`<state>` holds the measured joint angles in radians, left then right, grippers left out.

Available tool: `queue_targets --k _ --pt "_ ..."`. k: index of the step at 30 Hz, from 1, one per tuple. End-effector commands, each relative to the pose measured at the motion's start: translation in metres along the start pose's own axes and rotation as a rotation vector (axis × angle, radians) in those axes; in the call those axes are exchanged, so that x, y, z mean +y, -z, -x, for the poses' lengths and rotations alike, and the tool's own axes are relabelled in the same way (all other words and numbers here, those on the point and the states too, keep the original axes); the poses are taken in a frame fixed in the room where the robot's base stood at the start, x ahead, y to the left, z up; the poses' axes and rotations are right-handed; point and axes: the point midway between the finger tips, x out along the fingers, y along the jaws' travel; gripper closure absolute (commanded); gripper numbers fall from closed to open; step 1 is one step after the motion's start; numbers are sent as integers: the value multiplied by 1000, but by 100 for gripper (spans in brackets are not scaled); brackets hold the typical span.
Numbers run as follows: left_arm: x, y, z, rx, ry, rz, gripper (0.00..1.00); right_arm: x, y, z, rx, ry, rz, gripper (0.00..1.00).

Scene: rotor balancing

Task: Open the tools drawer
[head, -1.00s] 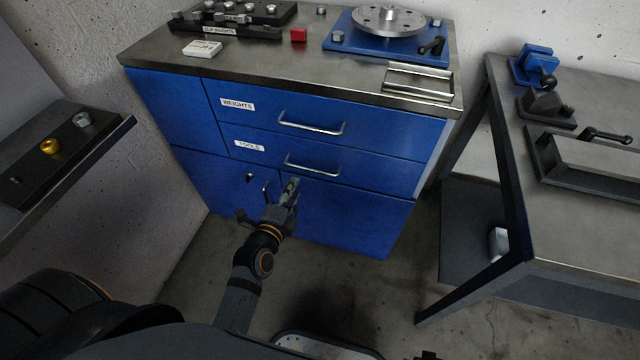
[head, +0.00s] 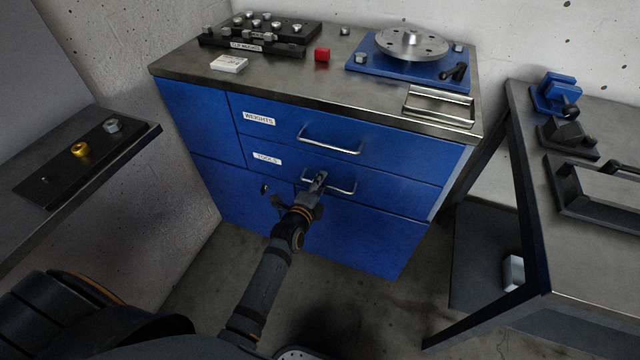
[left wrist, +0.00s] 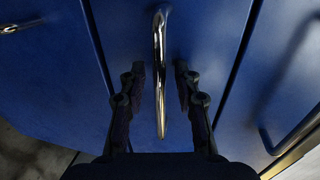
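The tools drawer (head: 390,188) is the lower of two blue drawers and is closed, with a "TOOLS" label (head: 267,158) at its left. Its silver bar handle (head: 343,190) is partly hidden by my left gripper (head: 318,180) in the head view. In the left wrist view the handle (left wrist: 160,70) runs upright between the two dark fingers of the left gripper (left wrist: 160,88). The fingers are open, one on each side of the bar, with a gap on both sides. My right gripper is not in view.
Above is the weights drawer (head: 400,155), closed, with its own handle (head: 330,146). A workbench (head: 590,240) stands at the right.

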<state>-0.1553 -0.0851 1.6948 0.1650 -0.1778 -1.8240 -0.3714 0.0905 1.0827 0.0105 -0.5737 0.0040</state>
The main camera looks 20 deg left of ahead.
Motion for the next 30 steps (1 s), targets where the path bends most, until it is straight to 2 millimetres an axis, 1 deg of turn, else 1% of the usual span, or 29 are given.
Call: queue_targets --k 1,2,6,8,9,30 --pt "0 0 0 0 0 0 68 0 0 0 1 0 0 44" --pt "0 0 0 0 0 0 70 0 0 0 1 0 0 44" --pt "0 0 0 0 0 0 90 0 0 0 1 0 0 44" --pt "0 0 0 0 -1 0 98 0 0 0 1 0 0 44" --pt "0 0 0 0 -1 0 100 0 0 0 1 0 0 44" --pt "1 0 1 0 -2 0 100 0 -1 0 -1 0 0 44"
